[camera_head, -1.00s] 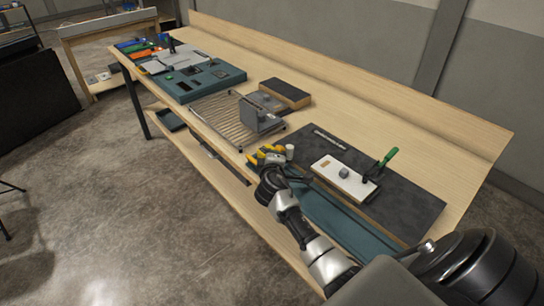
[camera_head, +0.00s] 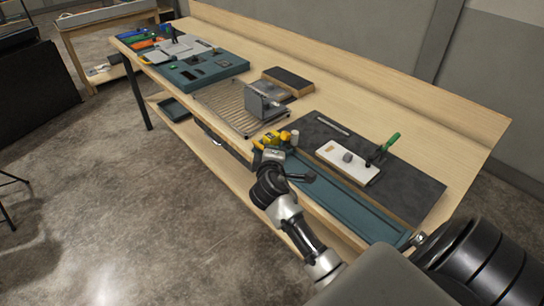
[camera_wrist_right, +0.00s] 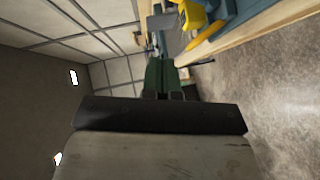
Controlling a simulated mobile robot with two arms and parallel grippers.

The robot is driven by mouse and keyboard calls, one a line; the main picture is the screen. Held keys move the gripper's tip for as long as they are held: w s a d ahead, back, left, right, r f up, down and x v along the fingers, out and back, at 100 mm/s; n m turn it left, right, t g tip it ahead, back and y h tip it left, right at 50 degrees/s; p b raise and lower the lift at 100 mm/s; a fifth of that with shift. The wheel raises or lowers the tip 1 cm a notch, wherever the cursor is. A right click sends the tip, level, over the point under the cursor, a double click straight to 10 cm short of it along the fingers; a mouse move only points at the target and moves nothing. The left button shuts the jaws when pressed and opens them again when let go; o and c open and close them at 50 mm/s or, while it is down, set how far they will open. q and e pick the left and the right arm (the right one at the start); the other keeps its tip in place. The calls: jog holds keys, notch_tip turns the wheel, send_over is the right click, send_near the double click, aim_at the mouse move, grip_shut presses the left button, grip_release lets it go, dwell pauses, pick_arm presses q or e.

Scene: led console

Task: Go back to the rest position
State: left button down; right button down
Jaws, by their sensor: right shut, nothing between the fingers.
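My right arm comes in from the lower right in the head view. Its wrist (camera_head: 268,185) is beside the front edge of the workbench (camera_head: 350,105), close to a yellow tool (camera_head: 273,139). My right gripper (camera_wrist_right: 160,78) shows in the right wrist view, its fingers together with nothing between them. The yellow tool also shows at the top of that view (camera_wrist_right: 192,14), apart from the fingers. My fingertips are hard to make out in the head view. My left gripper is not in view.
A teal tray (camera_head: 345,205) and a dark mat (camera_head: 405,188) with a white board (camera_head: 345,163) and green-handled clamp (camera_head: 384,146) lie near the arm. A wire rack (camera_head: 222,103) and teal console (camera_head: 198,69) stand farther along.

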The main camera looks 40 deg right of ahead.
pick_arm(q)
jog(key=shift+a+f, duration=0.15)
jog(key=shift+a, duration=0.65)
pick_arm(e)
jog(key=shift+v, duration=0.85)
jog(key=shift+r, duration=0.2)
